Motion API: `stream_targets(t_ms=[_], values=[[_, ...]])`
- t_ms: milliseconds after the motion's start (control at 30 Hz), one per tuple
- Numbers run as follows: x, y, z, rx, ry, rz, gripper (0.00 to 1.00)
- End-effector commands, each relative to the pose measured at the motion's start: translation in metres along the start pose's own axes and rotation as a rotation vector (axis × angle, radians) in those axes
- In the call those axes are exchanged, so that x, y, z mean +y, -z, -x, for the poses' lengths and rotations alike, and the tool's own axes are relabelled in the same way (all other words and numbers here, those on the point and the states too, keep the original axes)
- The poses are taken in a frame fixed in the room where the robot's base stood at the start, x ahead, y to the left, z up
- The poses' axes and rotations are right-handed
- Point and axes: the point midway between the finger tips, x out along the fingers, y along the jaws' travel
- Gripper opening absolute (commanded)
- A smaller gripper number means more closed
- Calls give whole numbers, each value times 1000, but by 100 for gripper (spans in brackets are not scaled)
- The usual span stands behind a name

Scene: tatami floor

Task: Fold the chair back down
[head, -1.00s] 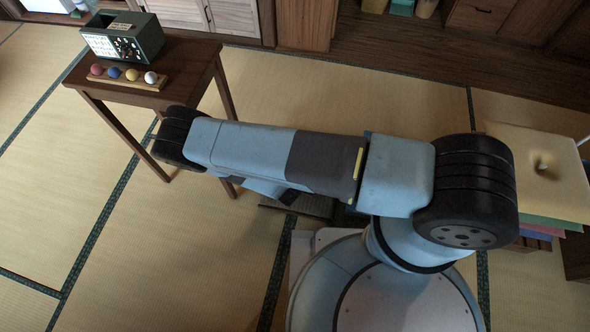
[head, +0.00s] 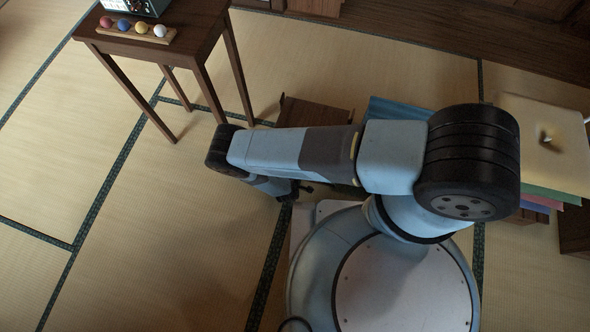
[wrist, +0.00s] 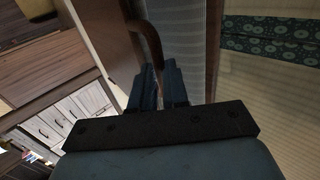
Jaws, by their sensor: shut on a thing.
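The chair is mostly hidden behind my arm in the head view. A brown wooden panel (head: 318,110), which looks like part of it, shows just beyond the arm. In the wrist view my gripper (wrist: 158,70) is shut on a thin, curved brown piece (wrist: 150,38) of the chair. A flat brown wooden surface (wrist: 108,28) lies to the left of the fingers and a grey surface (wrist: 182,42) to the right. The exact angle of the chair back cannot be told.
A wooden side table (head: 205,45) stands at upper left, with a rack of coloured balls (head: 138,33) and a box. A stack of coloured cushions (head: 540,140) is at right. A blue flat thing (head: 395,108) lies behind my arm. Tatami at left is clear.

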Motion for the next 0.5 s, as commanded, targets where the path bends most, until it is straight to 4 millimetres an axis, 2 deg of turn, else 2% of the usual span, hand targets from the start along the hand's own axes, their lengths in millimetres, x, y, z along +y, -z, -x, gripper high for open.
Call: stream_targets(t_ms=[200, 500], values=[[-1, -1, -12, -2, -32, -2, 0], [-2, 1, -14, 0, -39, 1, 0]])
